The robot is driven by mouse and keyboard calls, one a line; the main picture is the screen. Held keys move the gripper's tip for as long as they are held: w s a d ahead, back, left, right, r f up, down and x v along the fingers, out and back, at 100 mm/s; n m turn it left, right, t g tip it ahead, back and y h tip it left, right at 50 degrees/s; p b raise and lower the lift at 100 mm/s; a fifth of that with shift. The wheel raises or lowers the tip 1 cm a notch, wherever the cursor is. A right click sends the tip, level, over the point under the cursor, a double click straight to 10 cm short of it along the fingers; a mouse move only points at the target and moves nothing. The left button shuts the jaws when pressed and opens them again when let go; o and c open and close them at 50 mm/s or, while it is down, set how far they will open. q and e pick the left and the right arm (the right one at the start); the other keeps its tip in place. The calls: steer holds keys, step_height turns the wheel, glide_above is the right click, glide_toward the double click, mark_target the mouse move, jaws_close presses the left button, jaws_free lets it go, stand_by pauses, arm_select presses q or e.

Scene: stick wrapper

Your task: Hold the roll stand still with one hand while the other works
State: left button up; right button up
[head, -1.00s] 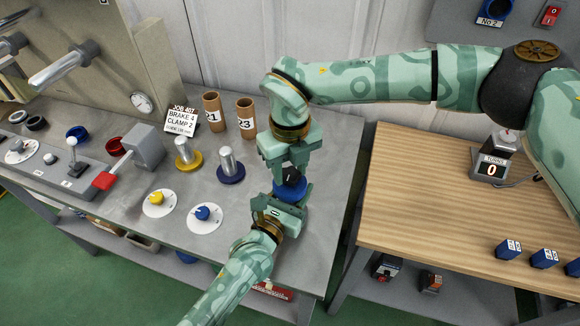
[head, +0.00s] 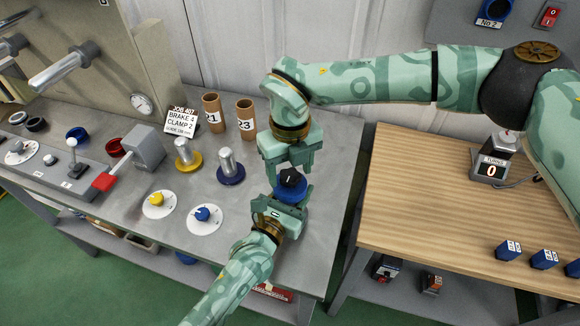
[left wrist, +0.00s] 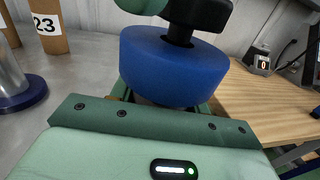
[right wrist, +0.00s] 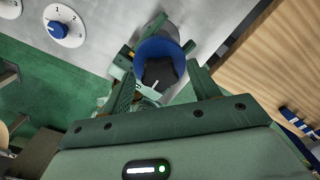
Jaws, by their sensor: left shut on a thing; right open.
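A blue round part (head: 291,191) with a black knob (head: 291,177) on top stands near the grey bench's right edge. I take it for the roll stand. My left gripper (head: 283,208) is shut on it below the blue rim. The blue part (left wrist: 172,65) fills the middle of the left wrist view and hides the fingertips. My right gripper (head: 290,166) is open just above and behind the knob, with nothing between its fingers. In the right wrist view the knob (right wrist: 160,72) lies between and beyond my open fingers.
Two cardboard tubes (head: 246,118), two metal posts on yellow (head: 186,162) and dark blue (head: 230,174) bases, and two dials (head: 204,216) stand left on the bench. A job card (head: 181,119) stands behind. A wooden table (head: 430,215) with a counter reading 0 (head: 492,170) is at right.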

mark_target(290, 174)
step_height(290, 174, up, 12)
stand_by(0.4)
arm_select(q)
steer(key=o, duration=1.5)
steer(key=shift+o, duration=0.2)
steer(key=shift+s+a, duration=0.1)
